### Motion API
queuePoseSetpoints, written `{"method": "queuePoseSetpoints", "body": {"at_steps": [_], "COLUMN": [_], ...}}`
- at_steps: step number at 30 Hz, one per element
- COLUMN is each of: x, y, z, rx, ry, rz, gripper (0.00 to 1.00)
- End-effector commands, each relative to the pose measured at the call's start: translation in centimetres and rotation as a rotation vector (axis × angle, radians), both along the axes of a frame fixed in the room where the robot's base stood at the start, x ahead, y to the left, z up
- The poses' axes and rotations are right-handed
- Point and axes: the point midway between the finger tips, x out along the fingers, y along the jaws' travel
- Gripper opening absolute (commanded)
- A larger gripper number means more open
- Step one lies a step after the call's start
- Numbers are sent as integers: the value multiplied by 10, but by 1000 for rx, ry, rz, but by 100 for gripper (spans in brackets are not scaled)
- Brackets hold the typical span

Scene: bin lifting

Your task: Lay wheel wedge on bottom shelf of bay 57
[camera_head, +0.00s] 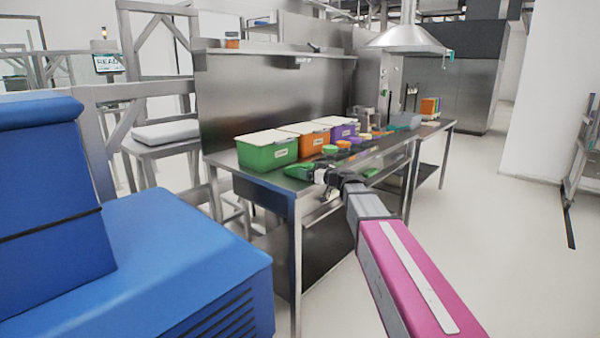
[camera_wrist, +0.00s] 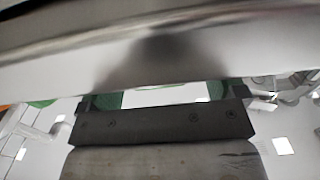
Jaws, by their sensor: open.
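My gripper (camera_head: 324,180) is at the front edge of the metal bench (camera_head: 285,190), beside a green item (camera_head: 299,172) on the bench top. I cannot tell whether they touch. In the wrist view my gripper (camera_wrist: 160,98) is open, with a bright gap between its jaws, and no held object shows. A blurred metal surface (camera_wrist: 160,50) fills the top of that view, close to the gripper. I cannot make out a wheel wedge or a bay 57 label in either view. A low shelf (camera_head: 275,245) shows under the bench.
Green (camera_head: 268,154), orange (camera_head: 313,141) and purple (camera_head: 342,131) bins stand along the bench's back side, with small coloured items in front. A large blue block (camera_head: 150,270) fills the lower left. The floor (camera_head: 510,230) to the right is clear.

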Motion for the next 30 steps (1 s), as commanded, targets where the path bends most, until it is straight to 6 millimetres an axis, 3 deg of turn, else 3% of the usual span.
{"method": "queuePoseSetpoints", "body": {"at_steps": [6,14,15,21,23,30], "x": [24,26,26,26,26,26], "y": [23,27,27,26,26,26], "z": [-1,-1,-1,-1,-1,0], "rx": [0,0,0,0,1,1], "ry": [0,0,0,0,0,0], "rz": [1,0,0,0,0,0], "gripper": [89,89,86,24,19,19]}}
